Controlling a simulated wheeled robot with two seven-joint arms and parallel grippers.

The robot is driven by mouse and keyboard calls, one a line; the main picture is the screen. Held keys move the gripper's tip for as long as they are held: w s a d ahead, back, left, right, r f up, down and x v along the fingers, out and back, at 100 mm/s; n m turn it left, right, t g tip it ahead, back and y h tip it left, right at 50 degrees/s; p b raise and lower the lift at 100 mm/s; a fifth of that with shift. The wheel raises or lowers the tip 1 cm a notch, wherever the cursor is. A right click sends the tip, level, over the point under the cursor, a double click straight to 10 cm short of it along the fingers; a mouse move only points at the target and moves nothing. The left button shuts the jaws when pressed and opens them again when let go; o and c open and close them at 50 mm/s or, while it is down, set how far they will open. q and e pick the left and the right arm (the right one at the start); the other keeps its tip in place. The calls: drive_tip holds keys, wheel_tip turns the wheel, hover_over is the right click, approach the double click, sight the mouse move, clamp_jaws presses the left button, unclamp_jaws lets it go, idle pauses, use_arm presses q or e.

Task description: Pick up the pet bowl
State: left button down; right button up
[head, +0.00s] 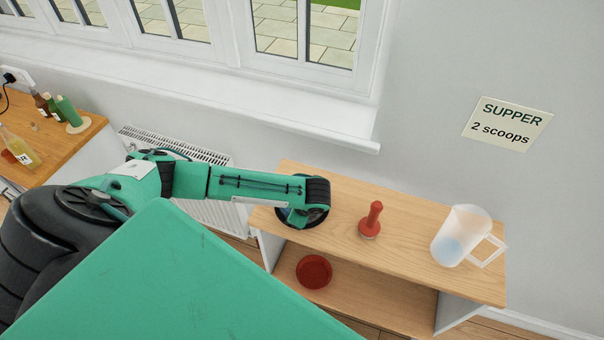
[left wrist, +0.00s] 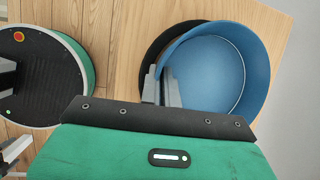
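A blue round bowl (left wrist: 215,72), open at the top, shows in the left wrist view over the wooden top of a shelf unit. My left gripper (left wrist: 160,88) is at its left rim, with one finger inside the bowl and one outside. The fingers are close together, with the rim between them. A black round thing (left wrist: 160,45) shows partly beneath the bowl. In the head view my left wrist (head: 303,200) hides the bowl and the fingertips. Whether the bowl is clear of the surface cannot be told.
A red bowl (head: 314,271) is on the shelf below. A counter with bottles (head: 68,110) is at the left. The wall and window are behind.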

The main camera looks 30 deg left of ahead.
use_arm(q)
drive_tip(key=shift+r, duration=0.15)
idle(0.3)
drive_tip(key=shift+r, duration=1)
wheel_tip(320, 180, up, 18)
drive_tip(key=b, duration=0.2)
drive_tip(key=shift+f+b, duration=0.25)
drive_tip(key=shift+b, duration=0.15)
drive_tip(key=shift+r, duration=0.1)
